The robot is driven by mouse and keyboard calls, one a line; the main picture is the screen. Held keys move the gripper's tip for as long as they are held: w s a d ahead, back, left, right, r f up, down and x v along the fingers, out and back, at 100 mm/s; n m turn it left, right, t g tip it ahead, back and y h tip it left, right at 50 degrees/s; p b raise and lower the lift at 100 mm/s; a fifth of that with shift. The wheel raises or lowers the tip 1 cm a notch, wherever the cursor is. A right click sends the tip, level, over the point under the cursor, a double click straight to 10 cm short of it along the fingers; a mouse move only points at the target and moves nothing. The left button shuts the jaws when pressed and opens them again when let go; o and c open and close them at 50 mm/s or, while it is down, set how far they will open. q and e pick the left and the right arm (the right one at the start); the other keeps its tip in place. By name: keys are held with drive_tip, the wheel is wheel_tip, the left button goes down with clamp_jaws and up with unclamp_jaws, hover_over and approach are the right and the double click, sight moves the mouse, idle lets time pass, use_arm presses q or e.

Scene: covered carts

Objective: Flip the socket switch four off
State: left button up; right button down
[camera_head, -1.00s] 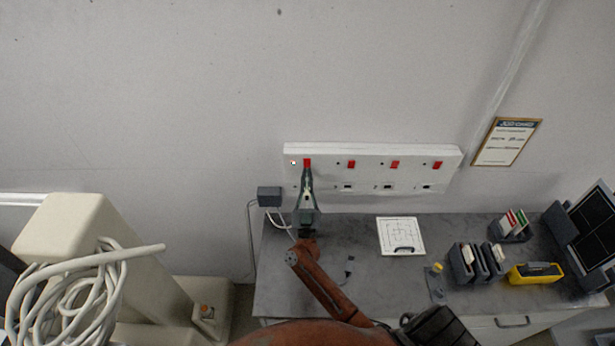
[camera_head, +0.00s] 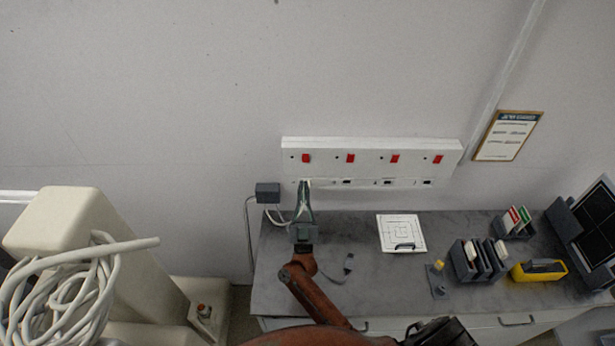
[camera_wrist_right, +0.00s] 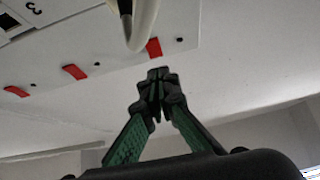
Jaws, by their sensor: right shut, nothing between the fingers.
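A white socket panel (camera_head: 328,144) on the wall carries a row of red switches, with sockets below. The leftmost red switch (camera_head: 306,158) also shows in the right wrist view (camera_wrist_right: 153,47); its number is not readable. A small dark dot sits beside it. My right gripper (camera_head: 304,183) is shut and empty, just below that switch and apart from it, in front of the panel's lower left part. In the wrist view its closed fingertips (camera_wrist_right: 157,77) lie below the switch. The left gripper is not in view.
A grey box (camera_head: 268,190) with cables is left of the panel. The desk (camera_head: 290,290) below holds a white board (camera_head: 401,233), dark holders (camera_head: 472,262) and a yellow tray (camera_head: 538,270). A pale looped cable (camera_wrist_right: 139,22) crosses the wrist view's top.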

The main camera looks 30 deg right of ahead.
drive_tip(key=s+a+f+b, duration=0.1)
drive_tip(key=s+f+b, duration=0.1)
drive_tip(key=f, duration=0.4)
drive_tip(key=shift+s+a, duration=0.2)
drive_tip(key=shift+s, duration=0.5)
